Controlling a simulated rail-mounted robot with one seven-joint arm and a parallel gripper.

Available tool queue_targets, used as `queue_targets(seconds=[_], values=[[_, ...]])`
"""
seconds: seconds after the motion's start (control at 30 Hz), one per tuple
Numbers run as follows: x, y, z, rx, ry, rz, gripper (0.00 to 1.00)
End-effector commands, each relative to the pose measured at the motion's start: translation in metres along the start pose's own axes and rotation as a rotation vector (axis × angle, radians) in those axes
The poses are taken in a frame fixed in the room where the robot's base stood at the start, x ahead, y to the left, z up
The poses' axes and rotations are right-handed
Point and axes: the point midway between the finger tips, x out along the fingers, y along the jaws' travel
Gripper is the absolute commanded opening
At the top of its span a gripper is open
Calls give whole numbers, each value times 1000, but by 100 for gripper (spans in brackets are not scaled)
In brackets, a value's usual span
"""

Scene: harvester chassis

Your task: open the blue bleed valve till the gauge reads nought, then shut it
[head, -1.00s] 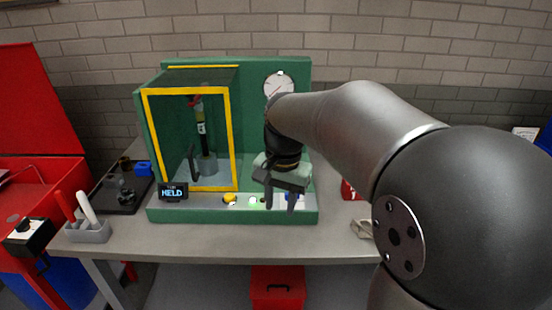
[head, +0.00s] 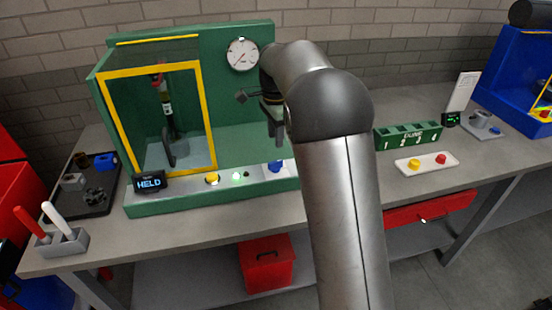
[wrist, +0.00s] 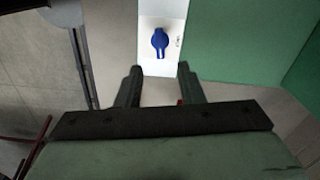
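The blue bleed valve (head: 275,166) is a small blue lever knob on a white plate at the right end of the green rig's front ledge. In the wrist view the valve (wrist: 160,42) shows its handle along the picture's up-down line, ahead of the fingertips and between them. The round white gauge (head: 243,54) sits on the green back panel; its needle is too small to read surely. My gripper (head: 276,133) points down above the valve, apart from it. In the wrist view my gripper (wrist: 159,71) has its two fingers spread, with nothing between them.
A yellow-framed guard (head: 158,120) encloses a fixture left of my gripper. A display (head: 150,181) reads HELD. A yellow knob (head: 212,178) and a lit green button (head: 237,176) share the ledge. A green numbered rack (head: 408,135) and a white button tray (head: 426,163) stand right.

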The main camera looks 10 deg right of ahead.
Motion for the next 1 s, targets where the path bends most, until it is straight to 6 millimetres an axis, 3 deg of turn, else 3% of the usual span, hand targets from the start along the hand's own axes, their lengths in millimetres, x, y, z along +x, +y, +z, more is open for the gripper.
queue_targets(seconds=[0.2,0.4,0.6,0.87,1.0], values=[[47,1,0,-1,-1,4,35],[78,1,0,-1,-1,2,35],[93,0,0,-1,0,-1,35],[94,0,0,-1,0,-1,35],[94,0,0,-1,0,-1,1]])
